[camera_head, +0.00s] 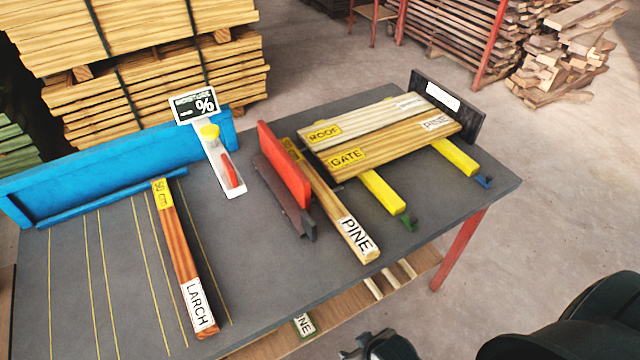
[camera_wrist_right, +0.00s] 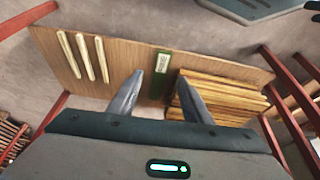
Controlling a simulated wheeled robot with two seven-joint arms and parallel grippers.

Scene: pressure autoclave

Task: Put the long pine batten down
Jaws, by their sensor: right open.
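A long pine batten (camera_head: 335,205) with a yellow end label and a white "PINE" label lies on the grey table (camera_head: 265,265), right of a red-topped fence (camera_head: 284,164). Its near end is close to the table's front edge. My right gripper (camera_head: 372,346) is low at the bottom of the head view, in front of the table and apart from that batten. In the right wrist view its fingers (camera_wrist_right: 160,95) are spread, with nothing gripped between them. My left gripper is not in view.
A larch batten (camera_head: 184,255) lies left, near a blue fence (camera_head: 120,165). A moisture meter (camera_head: 222,160) stands behind. Two pine boards (camera_head: 385,130) rest on yellow bars at right. A lower shelf (camera_wrist_right: 125,55) holds pale sticks and stacked wood (camera_wrist_right: 220,95).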

